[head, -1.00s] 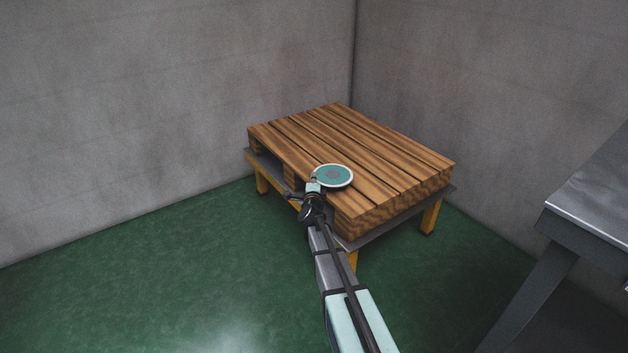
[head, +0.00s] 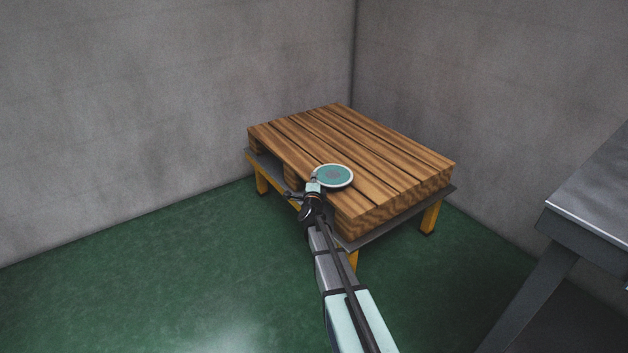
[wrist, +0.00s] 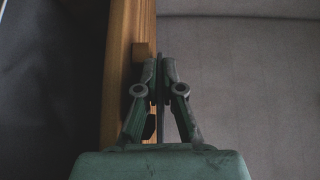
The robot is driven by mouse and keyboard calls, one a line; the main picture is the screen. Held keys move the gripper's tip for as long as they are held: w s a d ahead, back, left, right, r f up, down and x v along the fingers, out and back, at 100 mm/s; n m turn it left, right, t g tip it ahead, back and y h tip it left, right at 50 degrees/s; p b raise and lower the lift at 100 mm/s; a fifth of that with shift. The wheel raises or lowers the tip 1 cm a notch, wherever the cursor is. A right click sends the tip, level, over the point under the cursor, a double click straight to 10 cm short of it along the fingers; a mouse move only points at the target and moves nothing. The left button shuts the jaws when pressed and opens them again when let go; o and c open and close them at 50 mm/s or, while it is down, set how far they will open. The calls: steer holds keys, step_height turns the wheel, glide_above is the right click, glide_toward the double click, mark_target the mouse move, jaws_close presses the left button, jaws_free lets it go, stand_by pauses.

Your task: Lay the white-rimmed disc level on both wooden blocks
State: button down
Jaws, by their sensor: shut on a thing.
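The white-rimmed disc (head: 334,175), teal with a darker centre, is near the front left edge of the pallet top in the head view. It looks about level. My gripper (head: 314,186) is shut on its near left edge. In the wrist view my gripper (wrist: 160,75) has its fingers closed on the disc, which shows edge-on as a thin dark strip. One small wooden block (wrist: 141,50) stands out from the pallet boards beside the fingers there. No second block is discernible, and I cannot tell whether the disc touches a block.
The slatted wooden pallet (head: 375,150) rests on a low table with yellow legs (head: 431,218). Its top is clear behind and right of the disc. Grey walls stand close behind. A metal workbench (head: 597,215) is at the right.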

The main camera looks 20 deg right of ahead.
steer(key=shift+f, duration=0.1)
stand_by(0.3)
steer(key=c, duration=1.2)
jaws_free()
steer(key=shift+c, duration=0.2)
steer(key=shift+f, duration=0.15)
steer(key=v, duration=0.7)
steer(key=shift+b, duration=0.4)
